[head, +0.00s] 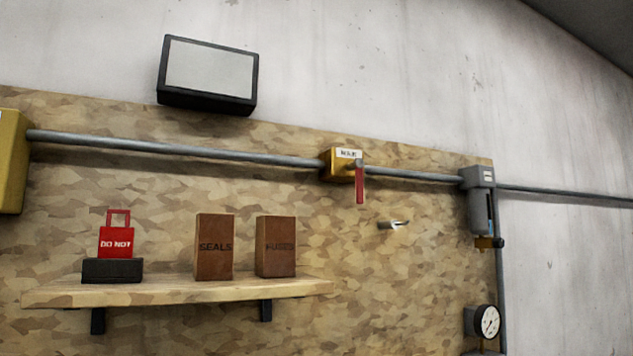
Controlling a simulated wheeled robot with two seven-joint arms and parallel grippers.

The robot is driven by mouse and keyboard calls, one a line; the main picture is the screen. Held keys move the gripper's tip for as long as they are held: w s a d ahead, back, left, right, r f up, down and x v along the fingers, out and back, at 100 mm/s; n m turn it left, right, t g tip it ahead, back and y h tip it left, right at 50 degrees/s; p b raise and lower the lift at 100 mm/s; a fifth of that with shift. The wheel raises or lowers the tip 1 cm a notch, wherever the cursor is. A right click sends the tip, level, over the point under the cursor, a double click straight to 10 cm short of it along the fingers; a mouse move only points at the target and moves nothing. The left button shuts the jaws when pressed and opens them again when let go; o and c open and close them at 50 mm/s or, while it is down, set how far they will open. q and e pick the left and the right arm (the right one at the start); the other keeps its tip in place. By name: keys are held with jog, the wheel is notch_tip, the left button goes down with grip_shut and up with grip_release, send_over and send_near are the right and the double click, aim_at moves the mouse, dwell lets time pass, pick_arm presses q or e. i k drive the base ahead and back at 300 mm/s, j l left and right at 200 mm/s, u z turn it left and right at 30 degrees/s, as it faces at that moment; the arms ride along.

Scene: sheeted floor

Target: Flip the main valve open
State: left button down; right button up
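The main valve (339,165) is a yellow block with a small white label, mounted on a grey pipe that runs across the board. Its red lever (360,186) hangs straight down, across the line of the pipe. The label's print is too small to read for certain. Neither of my grippers is in the head view, and nothing touches the lever.
A wooden shelf (180,291) below left holds a red "DO NOT" lockout tag (116,242) on a black base and two brown boxes (214,247). A hook (394,225), a grey filter unit (481,205) and a gauge (489,321) are right of the valve.

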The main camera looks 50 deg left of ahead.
aim_at(358, 164)
jog(key=u, duration=1.35)
